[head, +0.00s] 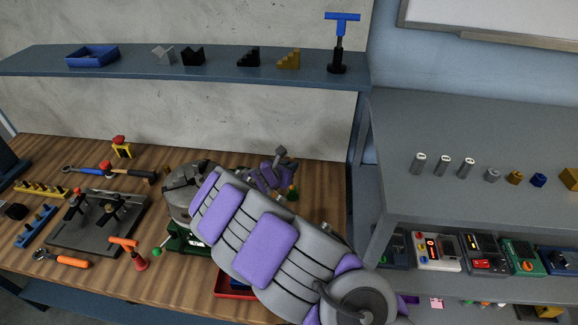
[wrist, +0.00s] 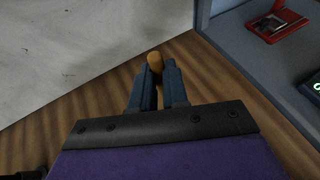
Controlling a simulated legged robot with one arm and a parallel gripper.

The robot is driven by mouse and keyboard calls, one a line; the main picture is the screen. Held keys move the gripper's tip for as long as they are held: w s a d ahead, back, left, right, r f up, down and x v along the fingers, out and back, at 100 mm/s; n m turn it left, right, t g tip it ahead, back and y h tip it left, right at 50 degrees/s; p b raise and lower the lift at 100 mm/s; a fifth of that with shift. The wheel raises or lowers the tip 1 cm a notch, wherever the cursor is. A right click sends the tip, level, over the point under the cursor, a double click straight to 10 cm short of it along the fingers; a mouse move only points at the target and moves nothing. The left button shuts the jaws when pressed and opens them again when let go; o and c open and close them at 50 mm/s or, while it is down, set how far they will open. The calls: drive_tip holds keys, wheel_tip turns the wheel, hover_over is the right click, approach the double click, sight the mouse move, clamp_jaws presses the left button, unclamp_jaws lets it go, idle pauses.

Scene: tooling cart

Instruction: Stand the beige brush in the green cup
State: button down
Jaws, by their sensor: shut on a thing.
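My gripper (wrist: 156,75) is shut on a tan, round-ended piece, the beige brush (wrist: 155,60), in the wrist view. Only its end shows between the two dark fingers; the rest is hidden. In the head view my gripper (head: 281,166) is over the back of the wooden bench, partly covered by my arm. Small green patches show around it, but I cannot tell whether one is the green cup. No clear cup shows in the wrist view.
A grey chuck (head: 184,190) on a green base stands left of my arm. A red tray (head: 228,288) is partly under my arm. A blue shelf (head: 200,66) hangs above the bench. A grey cart (head: 465,125) stands at the right.

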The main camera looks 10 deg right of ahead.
drive_tip(key=shift+f, duration=0.55)
drive_tip(key=shift+f+b, duration=0.9)
drive_tip(key=shift+f, duration=0.45)
idle(0.8)
drive_tip(key=shift+d+f, duration=0.1)
drive_tip(key=shift+d, duration=0.05)
idle(0.7)
drive_tip(key=c, duration=0.7)
unclamp_jaws()
drive_tip(key=shift+o, duration=0.2)
drive_tip(key=shift+r+p, duration=2.55)
drive_tip(key=shift+r, duration=0.45)
